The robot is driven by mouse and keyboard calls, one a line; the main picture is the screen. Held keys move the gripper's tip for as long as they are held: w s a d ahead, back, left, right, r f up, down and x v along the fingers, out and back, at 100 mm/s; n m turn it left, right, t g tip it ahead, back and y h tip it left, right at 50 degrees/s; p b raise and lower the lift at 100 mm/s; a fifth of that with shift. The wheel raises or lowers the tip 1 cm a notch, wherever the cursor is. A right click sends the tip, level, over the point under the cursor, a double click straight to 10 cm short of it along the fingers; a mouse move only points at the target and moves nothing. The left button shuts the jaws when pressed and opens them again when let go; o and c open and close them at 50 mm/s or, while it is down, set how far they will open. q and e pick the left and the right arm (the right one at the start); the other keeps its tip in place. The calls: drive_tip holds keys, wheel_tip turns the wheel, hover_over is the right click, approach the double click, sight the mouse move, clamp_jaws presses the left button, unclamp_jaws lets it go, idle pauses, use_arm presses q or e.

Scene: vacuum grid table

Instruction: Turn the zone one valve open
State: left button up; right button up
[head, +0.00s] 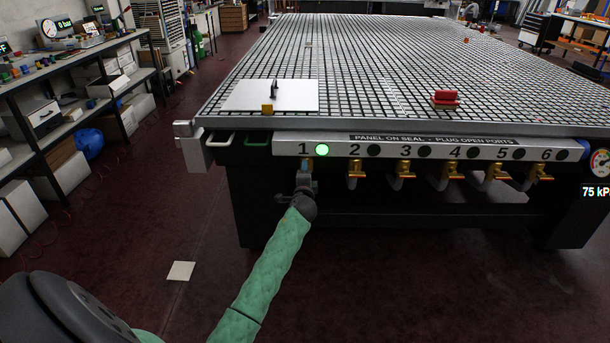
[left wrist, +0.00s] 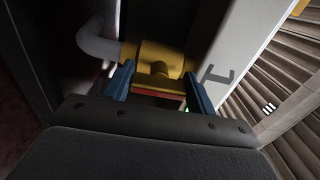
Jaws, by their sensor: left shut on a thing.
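The zone one valve sits below the number 1 on the front panel (head: 336,146) of the table. In the head view my left gripper (head: 304,172) covers most of it. In the left wrist view the valve (left wrist: 158,58) has a yellow brass body with a grey pipe at its left. My left gripper (left wrist: 160,92) has its blue fingers on either side of the valve's red handle (left wrist: 159,93) and is shut on it. The zone one lamp (head: 322,150) glows green. My right gripper is not in view.
Valves two (head: 355,170) to six hang in a row to the right, their lamps dark. A gauge (head: 600,162) with a 75 kPa readout is at the far right. A white panel (head: 240,96) and a red block (head: 445,98) lie on the grid table (head: 350,50).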

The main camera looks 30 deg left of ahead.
use_arm(q)
drive_tip(key=shift+f, duration=0.1)
drive_tip(key=o, duration=1)
drive_tip(key=v, duration=0.8)
drive_tip(key=shift+a, duration=0.1)
